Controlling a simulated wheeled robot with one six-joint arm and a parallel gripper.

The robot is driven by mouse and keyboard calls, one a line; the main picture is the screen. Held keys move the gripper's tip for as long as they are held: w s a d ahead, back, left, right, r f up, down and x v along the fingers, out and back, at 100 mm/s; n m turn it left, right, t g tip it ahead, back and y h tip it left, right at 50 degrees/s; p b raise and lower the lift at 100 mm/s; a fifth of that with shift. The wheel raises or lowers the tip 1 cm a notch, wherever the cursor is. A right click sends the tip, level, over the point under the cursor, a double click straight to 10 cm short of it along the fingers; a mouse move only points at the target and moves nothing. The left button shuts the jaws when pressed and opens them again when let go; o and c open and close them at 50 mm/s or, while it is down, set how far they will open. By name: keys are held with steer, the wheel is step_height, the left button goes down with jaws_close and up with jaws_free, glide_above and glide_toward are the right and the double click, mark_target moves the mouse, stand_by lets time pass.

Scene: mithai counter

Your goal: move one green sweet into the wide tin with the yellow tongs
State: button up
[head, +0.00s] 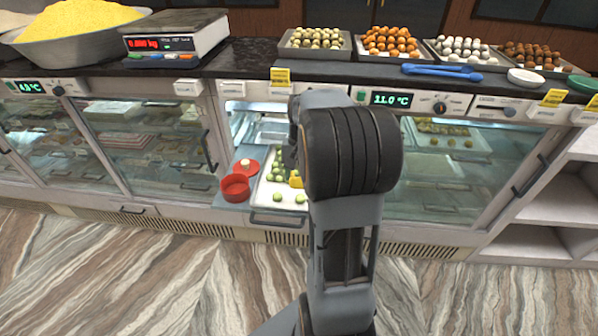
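Several round green sweets (277,178) lie on a white tray (268,205) inside the open middle bay of the counter. A small yellow piece (296,181), likely part of the yellow tongs, shows over the tray beside my arm; the rest is hidden. A red open tin (235,188) stands left of the tray. Behind it lies a flat red round piece (246,167) with a pale knob or ball on it; I cannot tell which. A dark part of my gripper (291,155) shows at the bay opening, left of my arm. Its fingers are hidden, and whether it holds the tongs is unclear.
Glass-fronted bays flank the opening. On the dark countertop are a scale (175,38), a bowl of yellow grains (75,38), trays of sweets (315,53), blue tongs (441,73), a white lid (525,77) and a green dish (583,84). The floor in front is clear.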

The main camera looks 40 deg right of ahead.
steer(key=p, duration=0.4)
steer(key=shift+r, duration=0.25)
steer(key=shift+f+p, duration=0.1)
steer(key=shift+p, duration=0.4)
steer(key=shift+f+p, duration=0.3)
steer(key=shift+f, duration=0.1)
steer(key=shift+f, duration=0.15)
steer(key=w+d+b+x, duration=0.1)
steer(key=b+x, duration=0.6)
steer(key=x, duration=0.2)
steer(key=shift+d+f+b, duration=0.25)
steer(key=shift+f+b, duration=0.05)
steer(key=shift+f, duration=0.15)
